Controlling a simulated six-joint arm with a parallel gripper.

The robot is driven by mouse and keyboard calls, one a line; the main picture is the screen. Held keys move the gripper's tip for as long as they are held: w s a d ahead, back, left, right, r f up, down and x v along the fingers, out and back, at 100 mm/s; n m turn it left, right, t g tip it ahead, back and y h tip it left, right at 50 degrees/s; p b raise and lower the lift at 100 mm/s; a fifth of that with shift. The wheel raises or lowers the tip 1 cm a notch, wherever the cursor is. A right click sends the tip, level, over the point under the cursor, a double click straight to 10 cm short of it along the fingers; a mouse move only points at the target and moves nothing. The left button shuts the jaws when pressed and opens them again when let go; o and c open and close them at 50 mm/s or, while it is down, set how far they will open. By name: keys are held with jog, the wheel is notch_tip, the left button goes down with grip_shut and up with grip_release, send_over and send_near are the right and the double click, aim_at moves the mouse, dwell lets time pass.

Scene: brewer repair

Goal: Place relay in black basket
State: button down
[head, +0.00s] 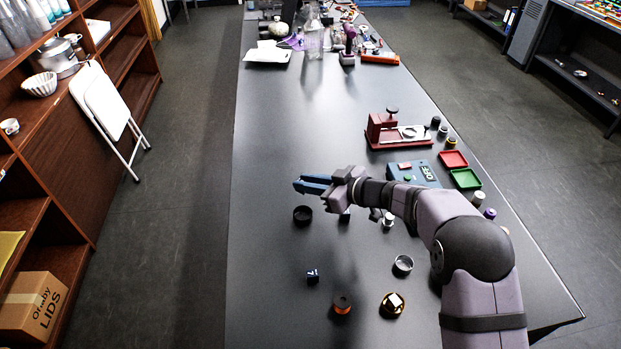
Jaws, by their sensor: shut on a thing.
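The black basket (302,215) is a small, dark, round cup standing on the table, apart from the gripper. A small dark blue cube with a white mark (313,276) lies nearer on the table. I cannot tell whether the relay is this cube or the thing held.
A silver round basket (403,265), a gold one (393,304) holding a white block, and an orange-and-black spool (342,305) stand in front. Red (453,159) and green (467,179) trays lie right. The table's left side is clear.

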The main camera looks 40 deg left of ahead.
aim_at(308, 210)
jog(key=shift+f, duration=0.1)
jog(key=shift+f, duration=0.1)
notch_tip(308, 210, down, 11)
jog(key=b, duration=1.1)
jog(key=shift+r, duration=0.2)
jog(key=c, duration=1.6)
grip_release()
notch_tip(308, 210, up, 7)
jog(key=p, duration=0.7)
